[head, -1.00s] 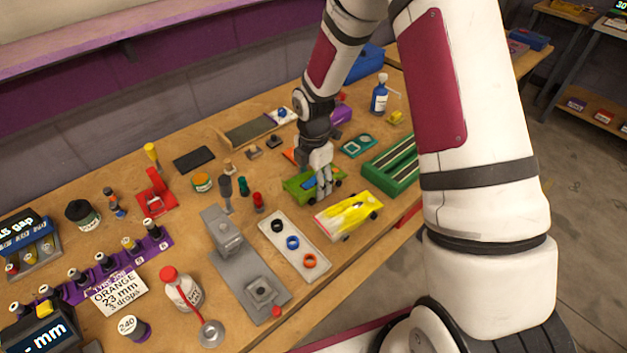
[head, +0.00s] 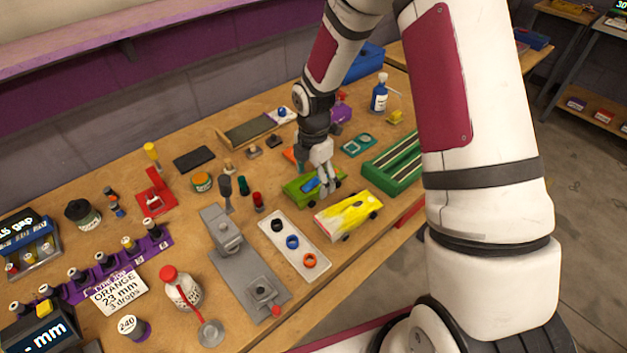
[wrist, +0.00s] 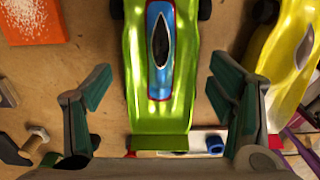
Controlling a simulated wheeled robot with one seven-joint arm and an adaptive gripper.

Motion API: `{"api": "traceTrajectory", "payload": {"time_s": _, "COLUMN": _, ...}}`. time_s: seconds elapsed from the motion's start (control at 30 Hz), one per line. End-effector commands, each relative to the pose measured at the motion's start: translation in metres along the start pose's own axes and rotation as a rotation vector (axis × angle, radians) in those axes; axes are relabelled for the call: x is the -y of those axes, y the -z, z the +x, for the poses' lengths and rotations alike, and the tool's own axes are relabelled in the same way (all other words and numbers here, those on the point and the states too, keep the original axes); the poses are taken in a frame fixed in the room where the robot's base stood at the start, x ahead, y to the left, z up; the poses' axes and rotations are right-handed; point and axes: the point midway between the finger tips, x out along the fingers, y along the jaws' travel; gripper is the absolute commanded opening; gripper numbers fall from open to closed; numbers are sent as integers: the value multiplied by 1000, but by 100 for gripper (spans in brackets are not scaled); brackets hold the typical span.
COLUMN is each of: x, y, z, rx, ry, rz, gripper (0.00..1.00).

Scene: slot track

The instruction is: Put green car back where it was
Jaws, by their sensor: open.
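The green car (head: 298,187) has a blue cockpit panel and sits on the wooden table in the head view, behind the yellow car. It also shows in the wrist view (wrist: 182,75), running down the middle. My gripper (head: 326,185) is over the green car. In the wrist view my gripper (wrist: 160,95) has its fingers spread wide, one on each side of the car with gaps between. Part of the green car is hidden by my gripper in the head view.
A yellow car (head: 348,214) stands close in front of the green car. A white strip with several rings (head: 293,243) lies to the front left. A green slotted block (head: 393,163) is to the right, and an orange pad (wrist: 32,20) lies nearby.

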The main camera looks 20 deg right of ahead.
Motion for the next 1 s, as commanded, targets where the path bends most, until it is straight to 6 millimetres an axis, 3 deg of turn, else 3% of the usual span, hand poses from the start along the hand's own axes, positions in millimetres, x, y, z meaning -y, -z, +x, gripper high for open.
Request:
{"api": "traceTrajectory", "payload": {"time_s": 0.4, "x": 0, "y": -1, "z": -82, "rx": 2, "ry": -3, "rz": 1, "gripper": 76}}
{"api": "traceTrajectory", "payload": {"time_s": 0.7, "x": 2, "y": 0, "z": -112, "rx": 6, "ry": -3, "rz": 18, "gripper": 76}}
{"api": "traceTrajectory", "payload": {"time_s": 0.87, "x": 17, "y": 2, "z": -148, "rx": 47, "ry": -32, "rz": 174, "gripper": 76}}
{"api": "traceTrajectory", "payload": {"time_s": 1.0, "x": 46, "y": 8, "z": -197, "rx": 89, "ry": -89, "rz": 436, "gripper": 76}}
